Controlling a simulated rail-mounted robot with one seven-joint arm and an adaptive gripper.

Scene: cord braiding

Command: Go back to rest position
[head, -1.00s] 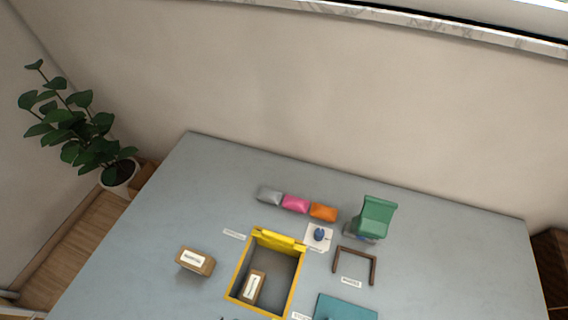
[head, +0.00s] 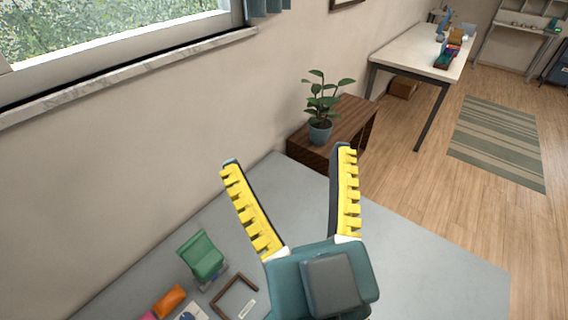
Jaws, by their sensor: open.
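My gripper (head: 288,166) is in the head view, with its two yellow-toothed fingers spread wide and nothing between them. It is raised above the right part of the grey table (head: 420,270). Its teal body covers part of the tabletop. The green chair-shaped holder (head: 202,256) stands on the table to the left of the gripper, apart from it.
A brown frame (head: 233,297), an orange pouch (head: 169,300) and part of a pink one (head: 148,316) lie at the lower left. Beyond the table stand a wooden cabinet (head: 352,122) with a potted plant (head: 320,131) and a white table (head: 415,55). A wall with a window runs along the left.

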